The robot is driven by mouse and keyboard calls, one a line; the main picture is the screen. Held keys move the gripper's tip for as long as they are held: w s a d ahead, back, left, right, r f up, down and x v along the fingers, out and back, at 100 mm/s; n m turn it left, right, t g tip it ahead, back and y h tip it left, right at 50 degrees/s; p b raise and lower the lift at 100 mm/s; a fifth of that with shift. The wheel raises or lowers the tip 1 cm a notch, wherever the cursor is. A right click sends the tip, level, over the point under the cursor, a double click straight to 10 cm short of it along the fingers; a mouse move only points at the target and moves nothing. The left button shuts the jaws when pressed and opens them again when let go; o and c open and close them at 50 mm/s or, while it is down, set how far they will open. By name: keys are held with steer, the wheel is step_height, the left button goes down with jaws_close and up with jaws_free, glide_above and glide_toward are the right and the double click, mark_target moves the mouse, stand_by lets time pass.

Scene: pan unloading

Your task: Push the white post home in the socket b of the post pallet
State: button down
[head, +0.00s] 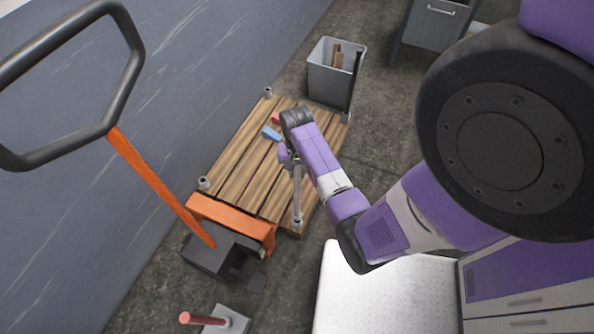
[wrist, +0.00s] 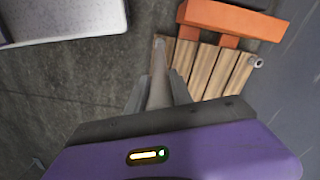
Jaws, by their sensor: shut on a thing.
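The post pallet (head: 238,172) is wooden, with short grey sockets at its corners. The white post (head: 297,195) looks light grey and stands nearly upright at the pallet's near right corner. Its lower end meets the socket there (head: 298,224); how deep it sits I cannot tell. My gripper (head: 292,158) is shut on the upper part of the post. In the wrist view the post (wrist: 158,75) runs away from between my fingers (wrist: 158,92) to the pallet's corner. No letter marks socket b in view.
An orange pallet truck (head: 232,216) with a tall handle stands at the pallet's near end. A red piece (head: 276,119) and a blue piece (head: 270,133) lie on the pallet. A grey bin (head: 333,83) stands behind. A white surface (head: 385,295) lies at the front right.

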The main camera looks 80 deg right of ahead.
mark_target(297, 181)
steer(key=shift+f+b, duration=1.85)
steer(key=shift+f, duration=1.3)
stand_by(2.2)
steer(key=c, duration=1.1)
jaws_free()
steer(key=shift+o, duration=0.2)
steer(key=shift+r+p, duration=0.65)
steer(key=shift+r, duration=3.25)
